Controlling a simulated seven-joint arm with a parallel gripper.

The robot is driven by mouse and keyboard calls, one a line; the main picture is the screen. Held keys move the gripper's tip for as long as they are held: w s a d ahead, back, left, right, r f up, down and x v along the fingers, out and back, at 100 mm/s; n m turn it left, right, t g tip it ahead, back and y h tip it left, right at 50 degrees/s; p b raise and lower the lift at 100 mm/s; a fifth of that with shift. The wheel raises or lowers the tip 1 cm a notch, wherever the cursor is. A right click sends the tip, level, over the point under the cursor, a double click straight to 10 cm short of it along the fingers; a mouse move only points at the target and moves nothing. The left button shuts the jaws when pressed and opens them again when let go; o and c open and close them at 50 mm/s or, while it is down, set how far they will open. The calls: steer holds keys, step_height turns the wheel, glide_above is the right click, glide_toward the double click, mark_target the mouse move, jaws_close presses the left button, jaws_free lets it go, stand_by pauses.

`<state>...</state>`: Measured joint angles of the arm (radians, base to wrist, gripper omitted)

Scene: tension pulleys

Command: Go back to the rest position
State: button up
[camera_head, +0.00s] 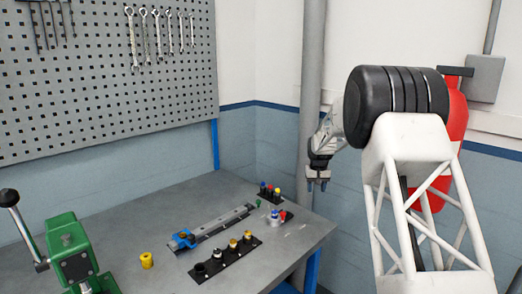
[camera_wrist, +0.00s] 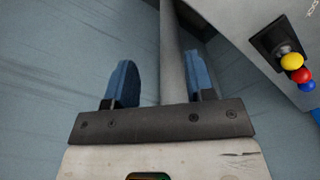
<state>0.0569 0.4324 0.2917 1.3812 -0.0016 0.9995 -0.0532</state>
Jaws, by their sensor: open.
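My gripper (camera_head: 317,185) hangs in the air beyond the right edge of the workbench, pointing down. In the wrist view the gripper (camera_wrist: 160,88) shows two blue fingers set wide apart, with nothing between them. The rest of my white and black arm fills the right of the head view.
The grey bench (camera_head: 210,204) holds a blue-ended rail (camera_head: 215,228), a black strip with several round parts (camera_head: 224,261), a yellow cylinder (camera_head: 147,260) and a green press (camera_head: 72,250). A small rack with coloured knobs (camera_wrist: 292,62) sits near the bench edge. A vertical pipe (camera_head: 311,60) stands behind my gripper.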

steer(key=s+a+r, duration=0.1)
steer(key=s+r, duration=0.5)
steer(key=s, duration=0.5)
steer(key=s+a+r+t, duration=0.1)
steer(key=s+r, duration=0.5)
steer(key=s, duration=0.5)
steer(key=s+a+r, duration=0.1)
steer(key=s+r, duration=0.5)
steer(key=s, duration=0.4)
steer(key=s+a+f, duration=0.1)
steer(key=s+f, duration=0.1)
steer(key=s, duration=1.5)
steer(key=s+a+f+t, duration=0.1)
steer(key=s+f, duration=0.1)
steer(key=s, duration=1.6)
steer(key=shift+s, duration=0.2)
